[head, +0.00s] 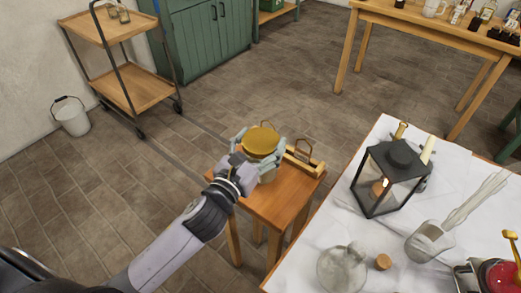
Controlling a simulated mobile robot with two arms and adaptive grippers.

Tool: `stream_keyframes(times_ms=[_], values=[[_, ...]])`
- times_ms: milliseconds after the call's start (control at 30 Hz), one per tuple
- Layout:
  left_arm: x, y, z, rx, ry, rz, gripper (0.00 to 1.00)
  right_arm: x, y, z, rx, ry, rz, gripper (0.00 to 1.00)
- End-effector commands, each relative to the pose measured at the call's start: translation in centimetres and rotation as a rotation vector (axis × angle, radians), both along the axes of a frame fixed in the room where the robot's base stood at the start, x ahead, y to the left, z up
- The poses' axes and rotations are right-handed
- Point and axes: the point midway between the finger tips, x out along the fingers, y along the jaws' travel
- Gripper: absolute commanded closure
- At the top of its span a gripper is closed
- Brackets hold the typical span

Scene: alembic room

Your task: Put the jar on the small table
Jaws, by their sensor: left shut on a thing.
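The jar (261,143) has a round golden lid and a pale body, mostly hidden below the lid and behind the fingers. My left gripper (259,149) is shut on the jar, with its fingers around the upper part. The jar is upright over the small table (286,206), a wooden table with square legs. I cannot tell whether the jar's base touches the tabletop. My right gripper is not in view.
A wooden tray (304,165) stands on the small table's back edge. A white-covered table (330,234) at right holds a black lantern (392,177), a glass flask (342,269) and a cork (383,262). A cart (135,93) and bucket (71,118) stand at left.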

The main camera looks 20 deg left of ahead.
Motion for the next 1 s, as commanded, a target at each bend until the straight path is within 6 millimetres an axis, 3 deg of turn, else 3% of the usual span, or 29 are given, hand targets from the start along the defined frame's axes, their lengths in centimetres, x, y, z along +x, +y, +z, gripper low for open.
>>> stream_keyframes(times_ms=[133, 533, 567, 833, 1000], values=[[0.0, 0.0, -1.9, -0.002, -0.001, 0.0, 0.87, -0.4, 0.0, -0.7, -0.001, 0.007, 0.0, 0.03], [0.0, 0.0, -2.3, 0.001, -0.002, 0.0, 0.87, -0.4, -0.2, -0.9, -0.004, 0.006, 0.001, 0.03], [0.0, 0.0, -2.3, 0.001, 0.0, 0.0, 0.26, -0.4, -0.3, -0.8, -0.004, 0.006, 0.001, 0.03], [0.0, 0.0, -2.3, 0.0, 0.0, 0.0, 0.08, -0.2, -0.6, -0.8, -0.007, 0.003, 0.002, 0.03], [0.0, 0.0, -2.3, 0.0, 0.0, 0.0, 0.07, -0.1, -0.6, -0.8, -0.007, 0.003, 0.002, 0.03]])
